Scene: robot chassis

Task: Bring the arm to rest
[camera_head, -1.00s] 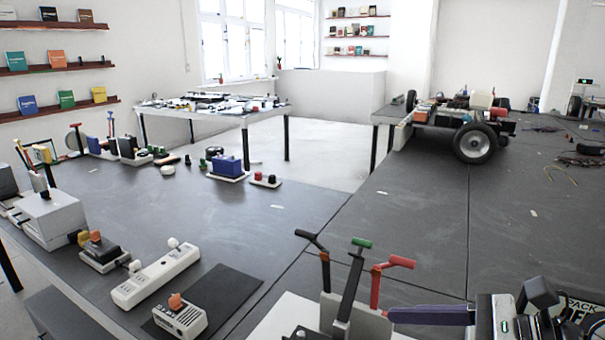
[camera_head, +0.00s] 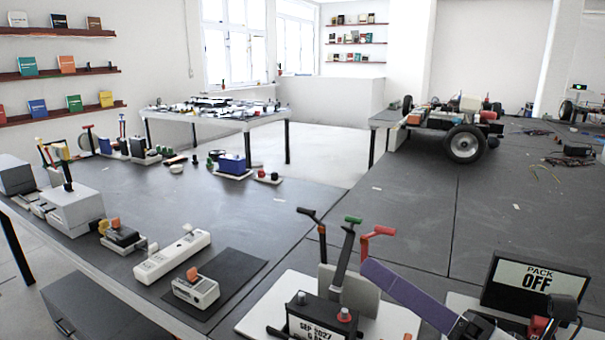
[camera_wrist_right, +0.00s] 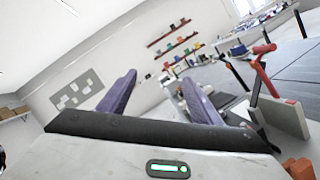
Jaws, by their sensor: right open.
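My right gripper (camera_head: 376,272) comes in at the lower right of the head view, pointing up and to the left. One purple finger shows clearly there. In the right wrist view both purple fingers of the gripper (camera_wrist_right: 160,84) stand wide apart with nothing between them. The finger is close to the red-handled lever (camera_head: 370,242) in the head view; whether they touch I cannot tell. My left gripper is not in view.
Black (camera_head: 311,215) and green-topped (camera_head: 347,243) levers stand beside the red one, behind a dated dark box (camera_head: 318,318). A "PACK OFF" display (camera_head: 535,280) stands at right. A wheeled chassis (camera_head: 462,130) is farther back. The grey table's middle (camera_head: 240,205) has free room.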

